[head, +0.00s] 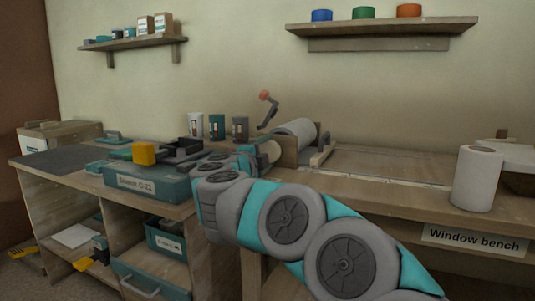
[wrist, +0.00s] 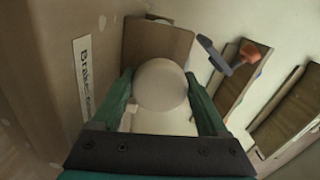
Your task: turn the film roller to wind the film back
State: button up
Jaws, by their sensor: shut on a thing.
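The film roller (head: 295,128) is a pale roll in a wooden stand on the bench, right of the middle in the head view. A round cream knob (head: 271,150) stands out at its near left end; it also shows in the wrist view (wrist: 161,84). My gripper (head: 258,154) has its two green fingers on either side of this knob and is shut on it. A grey crank arm (head: 267,112) with an orange knob (head: 264,95) points up above the stand; the orange knob also shows in the wrist view (wrist: 250,51). My arm hides the stand's lower front.
A label starting "Brake" (wrist: 86,75) is close on the left in the wrist view. Left of my gripper are a teal box (head: 150,186) and several small containers. A white roll (head: 477,180) stands at the right. The bench top (head: 385,170) between is mostly clear.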

jog(key=shift+f, duration=0.1)
jog(key=o, duration=1.3)
jog(key=shift+c, duration=0.2)
jog(key=v, duration=0.8)
jog(key=shift+w, duration=0.1)
